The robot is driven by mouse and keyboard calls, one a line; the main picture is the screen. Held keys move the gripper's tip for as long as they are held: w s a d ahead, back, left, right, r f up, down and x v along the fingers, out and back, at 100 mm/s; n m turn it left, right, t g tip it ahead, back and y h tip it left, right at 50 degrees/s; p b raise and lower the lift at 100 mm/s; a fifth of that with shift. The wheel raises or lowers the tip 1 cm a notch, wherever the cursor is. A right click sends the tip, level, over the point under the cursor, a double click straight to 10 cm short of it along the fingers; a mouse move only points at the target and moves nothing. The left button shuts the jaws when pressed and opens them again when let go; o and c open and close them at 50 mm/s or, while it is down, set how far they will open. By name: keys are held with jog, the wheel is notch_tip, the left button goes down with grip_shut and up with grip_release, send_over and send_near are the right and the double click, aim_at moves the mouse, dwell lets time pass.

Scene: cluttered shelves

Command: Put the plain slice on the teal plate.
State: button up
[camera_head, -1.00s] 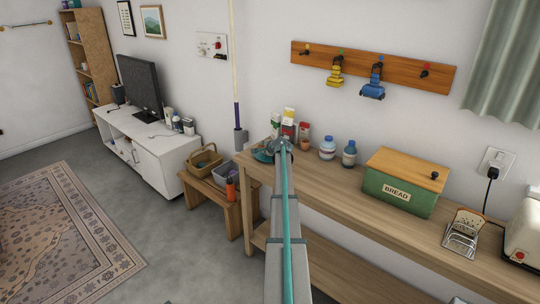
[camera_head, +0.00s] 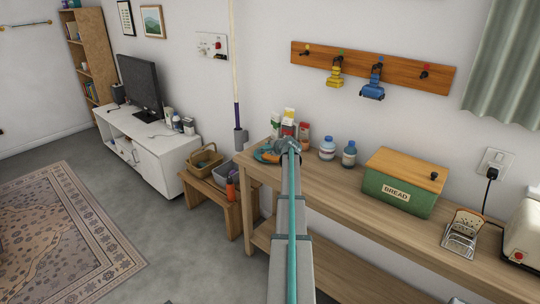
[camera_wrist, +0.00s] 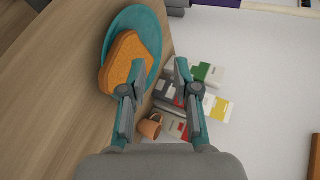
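The teal plate (camera_head: 258,155) lies at the far left end of the wooden table. It also shows in the wrist view (camera_wrist: 151,20). A plain orange-brown slice (camera_wrist: 130,55) rests on the plate; part of it shows in the camera_head view (camera_head: 271,156). My gripper (camera_wrist: 158,70) is open, with nothing between its fingertips. Its left finger overlaps the slice's edge in the wrist view; I cannot tell whether they touch. Another slice (camera_head: 467,219), pale with darker marks, stands in a wire rack (camera_head: 459,240) at the right.
Cartons (camera_head: 288,122) and a brown pot (camera_wrist: 150,127) stand close to the plate by the wall. Bottles (camera_head: 327,148), a green bread box (camera_head: 400,191) and a toaster (camera_head: 524,236) line the table's back. The table's front strip is mostly clear.

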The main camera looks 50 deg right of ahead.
notch_tip(320, 180, up, 7)
jog(key=s+a+p, duration=0.1)
jog(key=s+p, duration=0.1)
jog(key=p, duration=0.1)
jog(key=shift+s+a+r, duration=0.15)
jog(key=shift+r, duration=0.05)
